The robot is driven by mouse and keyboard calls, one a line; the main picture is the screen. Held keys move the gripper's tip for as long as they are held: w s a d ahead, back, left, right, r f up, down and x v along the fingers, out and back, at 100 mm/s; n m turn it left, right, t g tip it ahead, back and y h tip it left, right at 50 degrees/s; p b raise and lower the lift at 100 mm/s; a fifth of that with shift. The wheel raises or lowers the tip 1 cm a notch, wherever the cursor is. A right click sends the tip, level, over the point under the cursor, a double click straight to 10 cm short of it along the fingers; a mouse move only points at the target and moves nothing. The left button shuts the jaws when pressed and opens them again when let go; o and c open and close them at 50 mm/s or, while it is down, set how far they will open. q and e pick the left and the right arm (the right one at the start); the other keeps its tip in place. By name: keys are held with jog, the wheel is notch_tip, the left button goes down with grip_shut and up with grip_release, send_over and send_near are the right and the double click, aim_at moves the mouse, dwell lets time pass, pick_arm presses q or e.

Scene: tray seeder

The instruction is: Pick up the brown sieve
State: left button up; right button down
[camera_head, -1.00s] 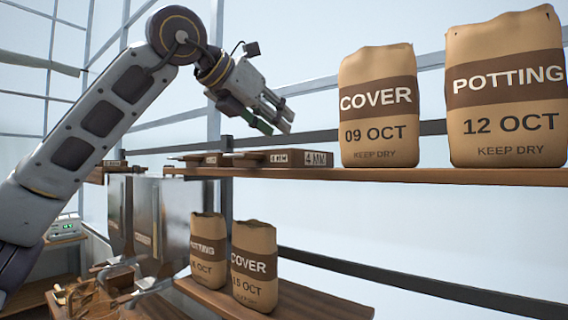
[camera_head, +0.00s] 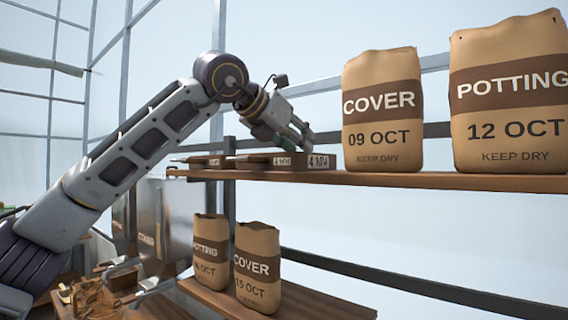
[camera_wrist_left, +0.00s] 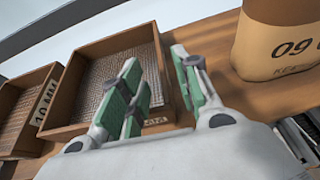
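Brown wooden sieves with mesh bottoms lie in a row on the upper shelf. The nearest brown sieve (camera_head: 318,162) carries a "4 MM" label and stands left of the COVER bag. It also shows in the left wrist view (camera_wrist_left: 95,48), its label partly hidden by a finger. My left gripper (camera_head: 303,138) is down at this sieve. In the left wrist view, its green-padded fingers (camera_wrist_left: 157,62) are apart, with the sieve's right wall between them; contact is not clear. My right gripper is not in view.
Another sieve (camera_wrist_left: 20,110) labelled "10 MM" sits close on the left. The COVER bag (camera_head: 383,110) stands close on the right, with the POTTING bag (camera_head: 508,95) beyond. The upper shelf (camera_head: 450,181) has a narrow bare front edge. Two bags stand on the lower shelf.

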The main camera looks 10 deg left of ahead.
pick_arm(q)
jog(key=shift+w+d+f, duration=0.15)
jog(key=shift+w, duration=0.1)
jog(key=shift+w+d+f, duration=0.15)
jog(key=shift+w+d, duration=0.05)
jog(key=shift+w, duration=0.2)
jog(key=shift+p+x, duration=0.9)
jog(key=shift+x, duration=1.35)
grip_shut()
